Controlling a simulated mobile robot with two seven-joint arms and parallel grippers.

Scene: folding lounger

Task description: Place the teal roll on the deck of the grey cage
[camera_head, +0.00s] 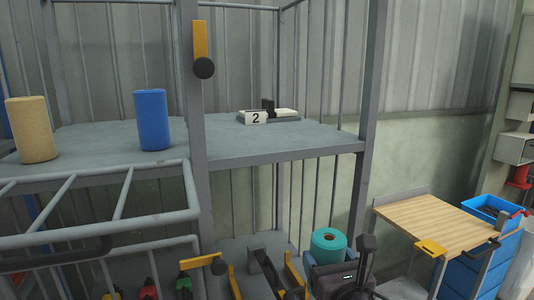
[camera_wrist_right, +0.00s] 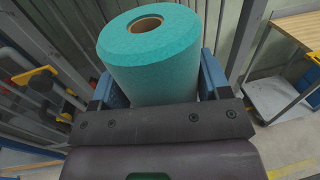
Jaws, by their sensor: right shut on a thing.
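The teal roll (camera_head: 328,245) is upright between the fingers of my right gripper (camera_head: 333,268), which is shut on it. In the right wrist view the roll (camera_wrist_right: 155,60) fills the space between the blue fingers of that gripper (camera_wrist_right: 155,90). The grey cage has a flat deck (camera_head: 225,140) at mid height, seen left of and above the roll in the head view. The roll appears lower than the deck and in front of the cage's right part. My left gripper is not in view.
A tan roll (camera_head: 31,130) and a blue roll (camera_head: 151,120) stand on the deck's left part. A small tray with a "2" card (camera_head: 256,118) sits toward its back. A grey post (camera_head: 190,120) and a barred gate (camera_head: 100,210) stand in front. A wooden-topped cart (camera_head: 430,218) is at right.

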